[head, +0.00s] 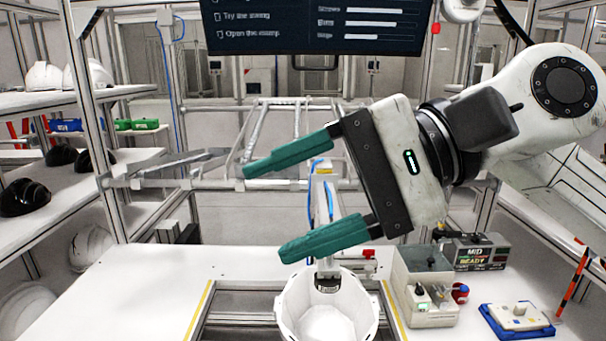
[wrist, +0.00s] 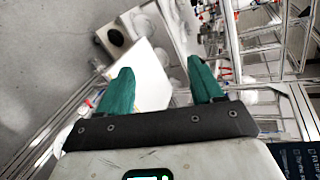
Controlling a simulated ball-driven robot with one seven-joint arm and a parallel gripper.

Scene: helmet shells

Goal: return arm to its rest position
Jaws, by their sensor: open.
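My gripper (head: 262,205) is raised above the work table in the head view, its two green fingers spread wide and pointing left. Nothing is between the fingers. It also shows in the wrist view (wrist: 163,88), open and empty. My white arm comes in from the right edge. A metal fixture post partly stands in front of or behind the shell's rim; I cannot tell which.
A control box (head: 475,251) and a beige box (head: 422,285) stand right of the shell. A blue-based panel (head: 517,319) lies at the right front. Left shelves hold black shells (head: 24,198) and white helmets (head: 44,77). A screen (head: 315,25) hangs above. The table's left part is clear.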

